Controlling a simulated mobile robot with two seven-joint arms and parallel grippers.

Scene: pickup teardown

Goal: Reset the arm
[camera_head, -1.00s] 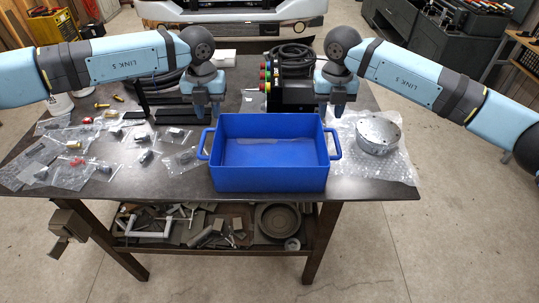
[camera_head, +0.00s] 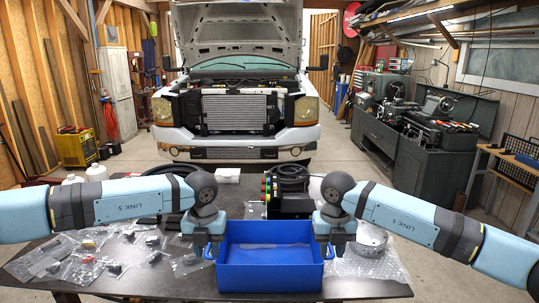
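My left gripper (camera_head: 212,252) points down at the left handle of the blue bin (camera_head: 270,279). My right gripper (camera_head: 333,249) points down at its right handle. In the head view the fingers overlap the handles, and I cannot tell whether they touch them. Each gripper shows its two fingers apart, with nothing clearly held between them. Both arms reach in from the sides above the table. The bin stands at the table's front middle and looks empty inside, apart from a faint pale patch.
The dark table (camera_head: 130,281) bears several small bagged parts (camera_head: 105,255) on the left. A round metal part (camera_head: 372,240) lies on bubble wrap at right, partly hidden by my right arm. A black device (camera_head: 289,201) stands behind the bin. A pickup (camera_head: 240,100) with raised hood is beyond.

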